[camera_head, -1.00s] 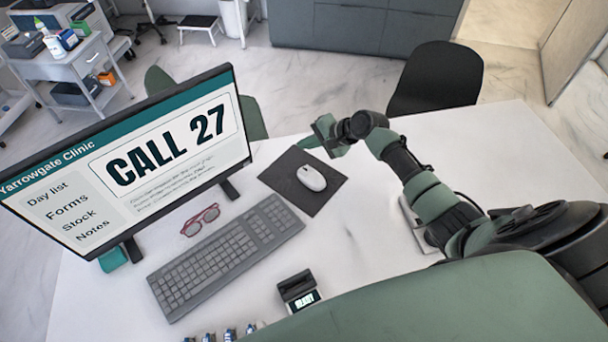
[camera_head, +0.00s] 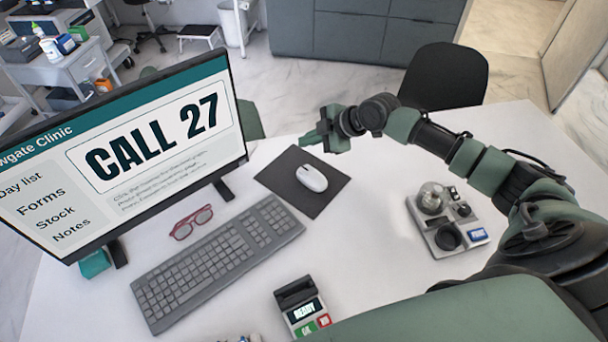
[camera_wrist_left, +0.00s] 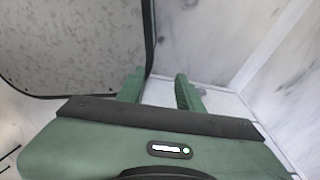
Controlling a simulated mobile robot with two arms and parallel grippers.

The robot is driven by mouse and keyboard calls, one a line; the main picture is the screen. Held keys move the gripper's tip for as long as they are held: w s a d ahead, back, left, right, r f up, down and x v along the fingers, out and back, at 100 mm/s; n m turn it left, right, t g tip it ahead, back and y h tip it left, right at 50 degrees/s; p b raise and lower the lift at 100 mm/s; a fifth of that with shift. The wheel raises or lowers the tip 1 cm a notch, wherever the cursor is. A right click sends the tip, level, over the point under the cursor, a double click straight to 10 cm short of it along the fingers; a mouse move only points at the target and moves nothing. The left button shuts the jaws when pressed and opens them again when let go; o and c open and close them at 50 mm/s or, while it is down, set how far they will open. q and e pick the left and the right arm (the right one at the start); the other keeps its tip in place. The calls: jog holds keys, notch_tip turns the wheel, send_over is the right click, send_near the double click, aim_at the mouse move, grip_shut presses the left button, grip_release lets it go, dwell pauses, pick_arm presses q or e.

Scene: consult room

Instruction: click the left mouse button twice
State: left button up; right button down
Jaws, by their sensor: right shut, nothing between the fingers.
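The white mouse (camera_head: 312,178) lies on a dark square mouse pad (camera_head: 275,180) on the white desk, right of the monitor. My right gripper (camera_head: 310,139) is shut and empty. It shows just beyond the mouse, over the pad's far edge in the picture, apart from the mouse; its exact height is hard to tell. The mouse's buttons are too small to make out. My left gripper (camera_wrist_left: 158,88) shows only in the left wrist view, its two green fingers apart with nothing between them.
The monitor (camera_head: 125,150) reads CALL 27. A grey keyboard (camera_head: 215,262), red glasses (camera_head: 191,222) and a card terminal (camera_head: 302,308) reading READY lie on the desk. A grey device (camera_head: 445,225) with round parts stands at right. A black chair (camera_head: 445,75) stands behind the desk.

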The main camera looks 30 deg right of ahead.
aim_at(307, 173)
jog(key=shift+n, duration=0.3)
jog(key=shift+f, duration=0.15)
notch_tip(307, 173, down, 9)
jog(key=b, duration=0.6)
jog(key=shift+r+b, duration=0.2)
jog(key=shift+b, duration=0.1)
dwell(1.6)
jog(key=shift+f+b, duration=0.4)
jog(key=shift+f, duration=0.05)
jog(key=shift+f, duration=0.3)
dwell(0.4)
jog(key=shift+r, duration=0.1)
jog(key=shift+r+p, duration=0.3)
jog(key=shift+r, duration=0.4)
